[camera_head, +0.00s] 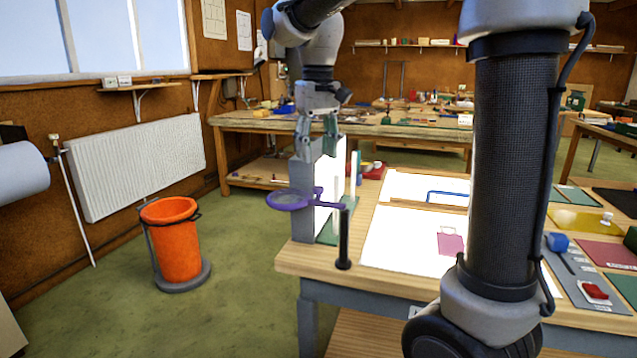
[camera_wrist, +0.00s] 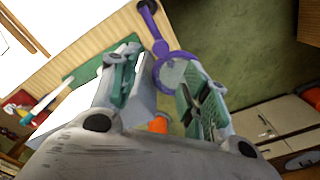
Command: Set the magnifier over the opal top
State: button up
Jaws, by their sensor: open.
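The magnifier is a purple ring on a purple arm (camera_head: 288,200), joined to a black post (camera_head: 344,240) at the bench's left end. Its ring hangs left of the bench, over the floor; in the wrist view the purple ring (camera_wrist: 157,75) lies beyond the fingers, partly covered by the right one. The bright white surface on the bench, seemingly the opal top (camera_head: 395,240), is right of the post; it also shows in the wrist view (camera_wrist: 60,25). My gripper (camera_head: 317,143) is open and empty above the upright grey rack, with its fingers (camera_wrist: 160,95) spread.
A blue wire-like handle (camera_head: 447,193) and a pink piece (camera_head: 451,243) are on the white surface. An orange bin (camera_head: 172,245) stands on open floor at left.

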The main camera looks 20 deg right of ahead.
aim_at(318, 187)
jog(key=f, duration=0.8)
jog(key=shift+s, duration=0.2)
grip_shut()
